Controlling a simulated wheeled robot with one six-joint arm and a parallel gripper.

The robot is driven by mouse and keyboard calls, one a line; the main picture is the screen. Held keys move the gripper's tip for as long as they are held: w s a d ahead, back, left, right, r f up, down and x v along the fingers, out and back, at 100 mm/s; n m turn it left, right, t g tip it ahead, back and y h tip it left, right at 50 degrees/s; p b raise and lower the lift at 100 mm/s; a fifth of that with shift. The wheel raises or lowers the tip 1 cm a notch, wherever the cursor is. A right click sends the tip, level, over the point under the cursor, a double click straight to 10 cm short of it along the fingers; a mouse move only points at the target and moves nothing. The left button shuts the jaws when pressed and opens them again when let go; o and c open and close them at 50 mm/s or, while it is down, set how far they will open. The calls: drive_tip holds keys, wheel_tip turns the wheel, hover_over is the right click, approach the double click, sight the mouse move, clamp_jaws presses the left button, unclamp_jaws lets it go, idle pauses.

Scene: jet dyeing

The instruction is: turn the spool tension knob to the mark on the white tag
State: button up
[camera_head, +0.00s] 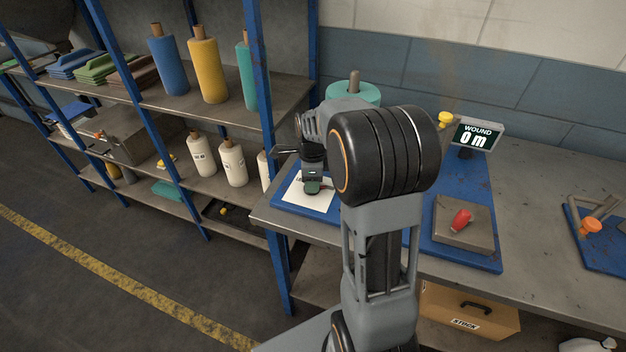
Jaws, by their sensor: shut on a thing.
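The white tag (296,191) lies flat on a blue base plate (329,211) at the left end of the workbench. A small dark green knob (313,187) sits over the tag. My gripper (312,178) points down from above, and its jaws are shut on this knob. The fingers cover part of the knob and tag. The mark on the tag and the knob's pointing direction are too small to make out. A teal spool (362,92) stands behind my arm, mostly hidden by it.
A display reading "WOUND 0 m" (478,134) stands at the back of the bench. A metal box with a red switch (461,220) and an orange-knobbed fixture (592,226) are to the right. A blue-posted shelf (262,80) stands close on the left.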

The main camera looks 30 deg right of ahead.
drive_tip(key=o, duration=0.9)
drive_tip(key=shift+r, duration=0.1)
wheel_tip(320, 180, up, 14)
drive_tip(key=shift+f, duration=0.15)
idle(0.5)
